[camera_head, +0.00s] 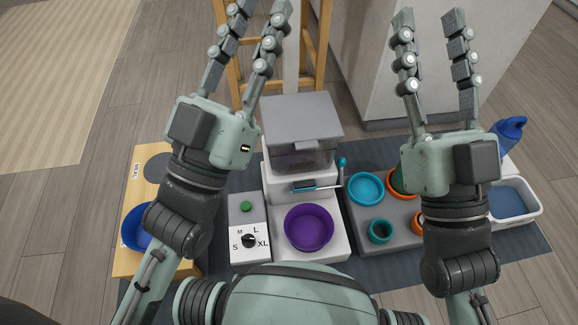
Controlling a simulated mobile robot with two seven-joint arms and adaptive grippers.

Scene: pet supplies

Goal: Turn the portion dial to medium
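The portion dial (249,241) is a small black knob on a white panel (236,257) with the letters S, M, L and XL around it. M is at its upper left; I cannot tell surely which letter the knob points to. A green button (246,206) sits on the grey part above it. The panel stands left of a feeder (300,112) with a grey lid. My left gripper (262,8) is open and empty, raised well beyond the dial. My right gripper (428,18) is open and empty, far to the right.
A purple bowl (309,228) stands at the feeder's front. A wooden board marked MEAL (135,195) with a blue bowl (138,228) is left. Right are teal bowls (367,189) on a grey tray (406,238), a white litter tray (539,211) and a blue bottle (509,127).

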